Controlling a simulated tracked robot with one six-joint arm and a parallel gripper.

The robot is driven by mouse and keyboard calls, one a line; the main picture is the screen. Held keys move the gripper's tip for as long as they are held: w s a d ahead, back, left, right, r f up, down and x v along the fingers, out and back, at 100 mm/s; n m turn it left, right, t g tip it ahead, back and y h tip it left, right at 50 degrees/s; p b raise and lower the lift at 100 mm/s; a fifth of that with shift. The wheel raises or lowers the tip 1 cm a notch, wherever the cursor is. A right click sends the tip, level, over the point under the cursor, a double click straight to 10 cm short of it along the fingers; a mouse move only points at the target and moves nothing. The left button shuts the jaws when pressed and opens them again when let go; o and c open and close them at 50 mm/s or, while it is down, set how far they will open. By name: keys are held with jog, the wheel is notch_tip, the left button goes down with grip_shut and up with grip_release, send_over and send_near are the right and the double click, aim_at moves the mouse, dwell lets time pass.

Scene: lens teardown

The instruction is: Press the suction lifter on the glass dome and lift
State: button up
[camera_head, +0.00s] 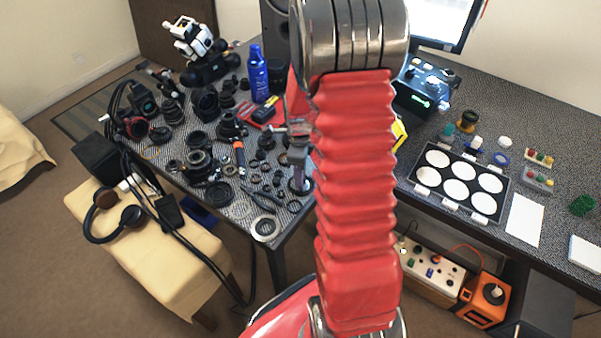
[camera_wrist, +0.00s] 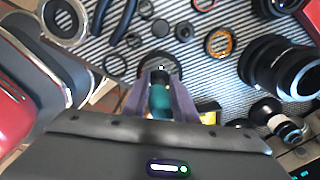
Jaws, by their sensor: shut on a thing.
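My gripper (camera_wrist: 160,84) is shut on a small teal item with a dark end, which appears to be the suction lifter (camera_wrist: 160,101). The lifter sits between the two fingers. Just beyond the fingertips is a round, dark-rimmed piece (camera_wrist: 159,62) that may be the glass dome; the fingers partly cover it. I cannot tell whether the lifter touches it. In the head view my gripper (camera_head: 298,155) hangs low over the right part of the lens bench, mostly beside my red arm. The lifter cannot be made out there.
The lens bench (camera_head: 222,195) is crowded with rings and barrels. In the wrist view a large black lens (camera_wrist: 280,68) lies right, an orange ring (camera_wrist: 218,43) above right, and a metal ring (camera_wrist: 64,20) upper left. A blue bottle (camera_head: 258,72) stands farther back.

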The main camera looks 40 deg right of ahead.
jog(key=shift+r, duration=5.5)
jog(key=shift+s, duration=0.1)
